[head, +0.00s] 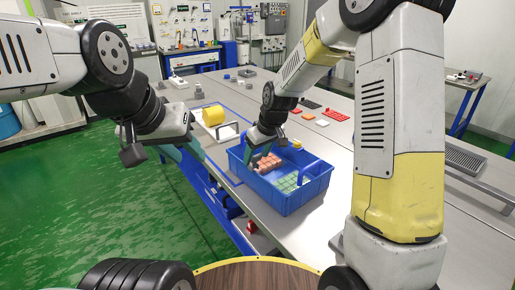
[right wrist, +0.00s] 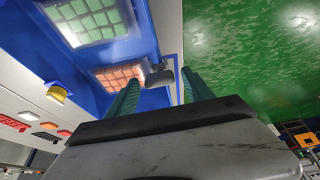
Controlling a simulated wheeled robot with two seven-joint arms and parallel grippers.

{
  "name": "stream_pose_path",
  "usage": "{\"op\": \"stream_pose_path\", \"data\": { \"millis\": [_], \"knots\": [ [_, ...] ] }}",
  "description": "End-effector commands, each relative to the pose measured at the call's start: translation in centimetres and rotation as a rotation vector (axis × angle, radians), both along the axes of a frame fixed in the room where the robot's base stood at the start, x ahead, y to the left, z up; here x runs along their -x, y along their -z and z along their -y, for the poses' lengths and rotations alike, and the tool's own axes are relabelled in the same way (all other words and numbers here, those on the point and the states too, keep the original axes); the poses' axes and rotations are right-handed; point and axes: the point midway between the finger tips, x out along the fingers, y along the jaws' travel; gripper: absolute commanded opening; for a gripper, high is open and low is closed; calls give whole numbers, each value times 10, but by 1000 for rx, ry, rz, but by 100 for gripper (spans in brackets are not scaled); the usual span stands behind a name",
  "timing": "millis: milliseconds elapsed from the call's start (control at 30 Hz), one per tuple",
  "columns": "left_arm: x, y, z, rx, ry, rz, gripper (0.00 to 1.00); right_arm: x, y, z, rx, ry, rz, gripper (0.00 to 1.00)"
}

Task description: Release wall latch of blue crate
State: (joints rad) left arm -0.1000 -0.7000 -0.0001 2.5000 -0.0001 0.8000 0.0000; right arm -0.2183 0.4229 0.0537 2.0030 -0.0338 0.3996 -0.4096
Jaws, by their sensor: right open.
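The blue crate (head: 290,205) stands on the grey table near its front edge, with orange blocks (head: 268,161) and green blocks (head: 288,183) in it. My right gripper (head: 252,160) is open over the crate's left wall. In the right wrist view its teal fingers (right wrist: 158,92) stand apart, with a grey piece (right wrist: 160,76), which looks like the wall latch, beyond and between the tips. I cannot tell whether they touch it. In the head view the gripper hides the latch. My left gripper (head: 194,148) is left of the crate, beside the table edge; its opening is unclear.
A yellow roll (head: 213,115) on a white stand lies behind the crate. A red tray (head: 335,115) and small coloured pieces (head: 309,115) lie on the table to the back right. Green floor (head: 90,200) is open to the left.

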Motion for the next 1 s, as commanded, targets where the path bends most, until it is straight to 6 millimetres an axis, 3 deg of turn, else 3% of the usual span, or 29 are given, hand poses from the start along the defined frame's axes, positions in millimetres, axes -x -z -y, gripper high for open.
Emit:
{"op": "stream_pose_path", "data": {
  "millis": [233,533,1000],
  "knots": [
    [0,0,0,0,0,0,36,0,1,0,0,0,0,58],
    [0,0,0,0,0,0,36,0,0,0,0,0,0,0],
    [0,0,0,0,0,0,36,8,6,7,-102,3,117,0]
  ]
}}
